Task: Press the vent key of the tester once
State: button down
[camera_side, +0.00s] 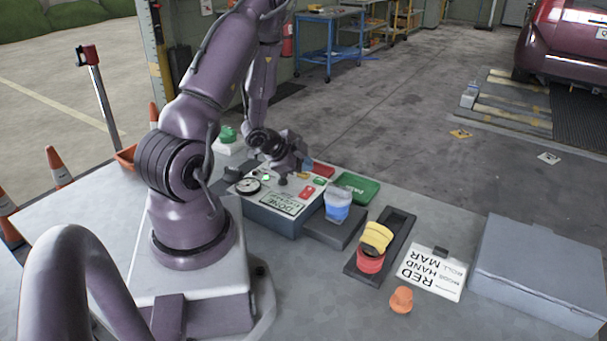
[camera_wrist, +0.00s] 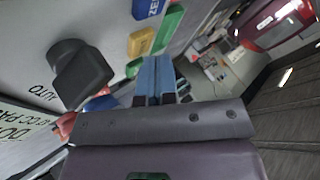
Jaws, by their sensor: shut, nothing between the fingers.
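The tester (camera_side: 268,217) is a grey box on the bench under my arm. Its top carries a round gauge, a label reading DONE, a black knob and coloured keys. In the wrist view the black knob (camera_wrist: 80,72) stands by the word AUTO. A blue key (camera_wrist: 148,8) with letters starting ZE, a yellow key (camera_wrist: 141,42) and a green key (camera_wrist: 133,68) lie beyond it. No key label reading vent is legible. My gripper (camera_wrist: 155,62) has blue fingers, shut and empty, pointing near the yellow and green keys. Contact with a key cannot be told.
A cup with blue contents (camera_side: 337,207) stands right of the tester, near a green tray (camera_side: 357,186). A dark holder (camera_side: 397,232) bears yellow and red rollers. A card (camera_side: 430,272), an orange piece (camera_side: 401,299) and a grey case (camera_side: 535,270) lie farther right.

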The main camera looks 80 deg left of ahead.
aim_at(303, 176)
jog(key=shift+w+f, duration=0.1)
jog(key=shift+f, duration=0.55)
dwell(0.7)
jog(key=shift+r, duration=0.35)
dwell(0.3)
jog(key=shift+r, duration=2.6)
jog(key=shift+s+f, duration=0.1)
jog(key=shift+s, duration=0.15)
